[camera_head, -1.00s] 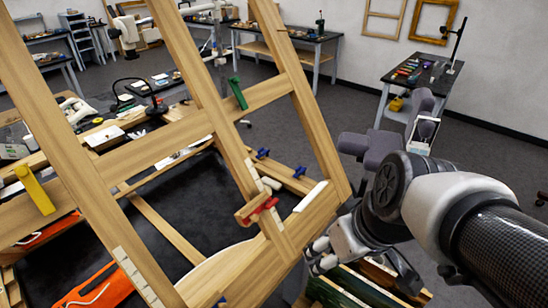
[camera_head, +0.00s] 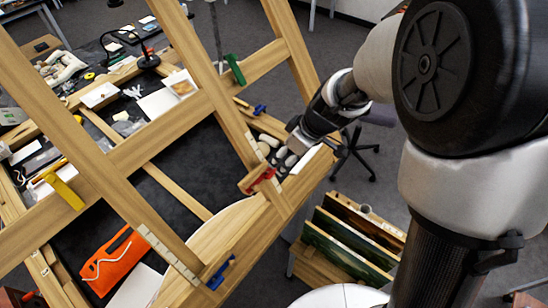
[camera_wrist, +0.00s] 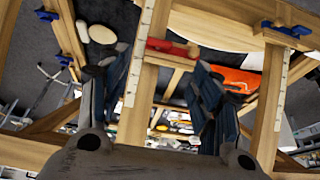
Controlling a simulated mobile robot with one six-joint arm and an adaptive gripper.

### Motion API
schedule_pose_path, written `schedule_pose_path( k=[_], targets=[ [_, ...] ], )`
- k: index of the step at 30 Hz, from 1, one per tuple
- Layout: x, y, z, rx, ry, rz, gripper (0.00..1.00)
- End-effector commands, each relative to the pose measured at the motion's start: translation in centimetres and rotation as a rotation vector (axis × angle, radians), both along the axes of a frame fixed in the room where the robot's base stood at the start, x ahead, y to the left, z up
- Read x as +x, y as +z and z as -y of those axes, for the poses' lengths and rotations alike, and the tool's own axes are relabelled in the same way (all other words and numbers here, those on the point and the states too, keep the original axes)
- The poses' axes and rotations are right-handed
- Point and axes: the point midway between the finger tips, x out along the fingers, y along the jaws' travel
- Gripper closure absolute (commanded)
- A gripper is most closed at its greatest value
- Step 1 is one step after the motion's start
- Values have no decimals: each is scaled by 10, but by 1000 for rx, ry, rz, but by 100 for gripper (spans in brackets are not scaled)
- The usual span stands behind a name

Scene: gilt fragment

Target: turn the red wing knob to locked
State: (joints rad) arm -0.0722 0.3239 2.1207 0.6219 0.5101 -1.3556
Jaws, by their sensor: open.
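The red wing knob (camera_head: 263,178) sits beside a small wooden block on a slanted upright of the wooden frame (camera_head: 190,110). In the wrist view the knob (camera_wrist: 166,46) is a red bar lying roughly level across the picture, just beyond and between my fingertips. My gripper (camera_head: 282,164) is close beside the knob, on its right in the head view. I cannot tell whether a finger touches the knob. No locked mark can be made out.
Blue wing knobs (camera_head: 220,272) and a green clamp (camera_head: 235,70) are on the frame. An orange pouch (camera_head: 112,262) lies on the dark surface behind it. A rack of panels (camera_head: 350,240) stands at lower right. Frame bars lie close around my gripper.

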Motion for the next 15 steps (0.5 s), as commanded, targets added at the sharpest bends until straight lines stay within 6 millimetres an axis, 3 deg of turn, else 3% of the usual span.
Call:
schedule_pose_path(
  k=[9,15],
  targets=[
    [16,-67,-21,-1,0,-5,42],
    [24,-97,-31,-1,-1,-2,42]
  ],
)
